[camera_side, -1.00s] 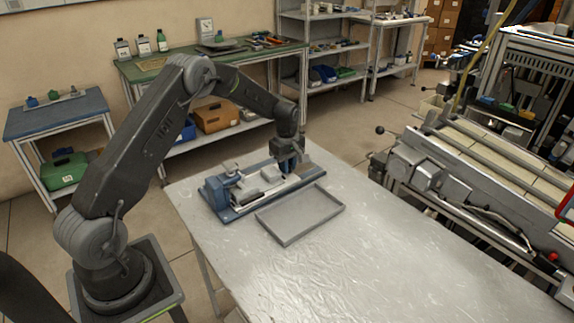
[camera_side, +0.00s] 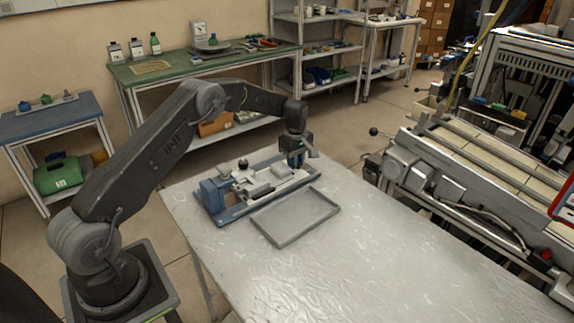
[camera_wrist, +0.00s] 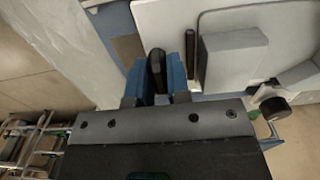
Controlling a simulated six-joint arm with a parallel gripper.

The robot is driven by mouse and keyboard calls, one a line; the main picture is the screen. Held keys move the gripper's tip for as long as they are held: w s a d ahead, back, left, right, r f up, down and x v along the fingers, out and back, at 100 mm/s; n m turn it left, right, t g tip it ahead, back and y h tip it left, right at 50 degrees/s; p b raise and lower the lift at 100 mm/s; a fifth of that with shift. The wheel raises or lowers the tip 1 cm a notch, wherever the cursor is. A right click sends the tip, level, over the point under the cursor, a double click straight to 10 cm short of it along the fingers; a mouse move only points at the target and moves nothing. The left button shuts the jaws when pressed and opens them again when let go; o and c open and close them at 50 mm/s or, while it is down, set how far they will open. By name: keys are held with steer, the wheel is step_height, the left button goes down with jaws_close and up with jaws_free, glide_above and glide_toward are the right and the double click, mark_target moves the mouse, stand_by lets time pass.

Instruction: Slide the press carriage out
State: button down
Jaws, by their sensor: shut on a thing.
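The press (camera_side: 213,196) has a blue base and end block and lies along the far side of the table. Its pale carriage (camera_side: 262,191) sits on the base, with a grey block (camera_side: 282,171) on top. My gripper (camera_side: 296,160) is at the press's right end, pointing down. In the wrist view, the blue fingers (camera_wrist: 160,76) are shut on a dark upright handle (camera_wrist: 157,64) at the edge of the pale carriage plate (camera_wrist: 164,22). The wrist view also shows a grey block (camera_wrist: 230,62) and a black knob (camera_wrist: 275,107). The fingers hide the handle's lower part in the side view.
A shallow grey tray (camera_side: 268,233) lies just in front of the press. The metal table (camera_side: 370,245) is clear in front and to the right. A conveyor machine (camera_side: 440,175) stands beyond the table on the right. A green bench (camera_side: 180,70) stands behind.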

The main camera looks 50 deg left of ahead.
steer(key=shift+w+r, duration=0.1)
steer(key=shift+w, duration=0.9)
steer(key=c, duration=1.4)
jaws_free()
steer(key=shift+o, duration=0.2)
steer(key=shift+r, duration=0.1)
step_height(320, 180, up, 14)
steer(key=shift+f, duration=0.2)
